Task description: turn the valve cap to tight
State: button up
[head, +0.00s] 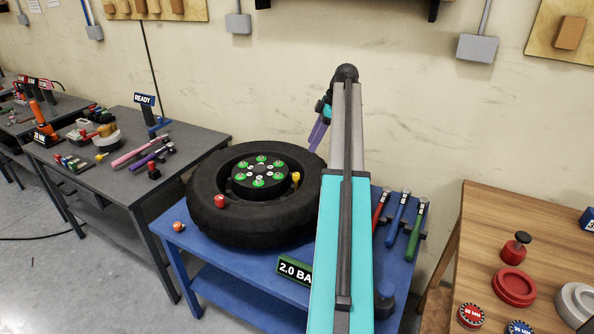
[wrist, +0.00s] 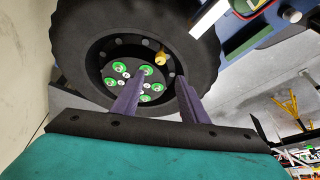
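A black tyre (head: 212,228) lies flat on the blue table (head: 225,280). Its dark hub (head: 246,176) carries several green nuts. A small yellow piece, seemingly the valve cap (head: 296,177), stands at the right inner rim of the wheel. It also shows in the wrist view (wrist: 160,58), beyond my fingertips. My gripper (head: 318,132) is above and behind the wheel's right side in the head view. In the wrist view its two purple fingers (wrist: 163,77) are apart with nothing between them. They are clear of the yellow piece. I cannot tell how tight it is.
A red knob-like piece (head: 220,201) is on the tyre's front. A small orange-red piece (head: 179,226) is at the table's left corner. A green "2.0 BA..." sign (head: 293,272) is partly hidden by my arm.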

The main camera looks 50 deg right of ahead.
aim_at(296, 174)
jog(key=p+x, duration=0.4)
jog(key=x, duration=1)
jog(key=shift+w, duration=0.1)
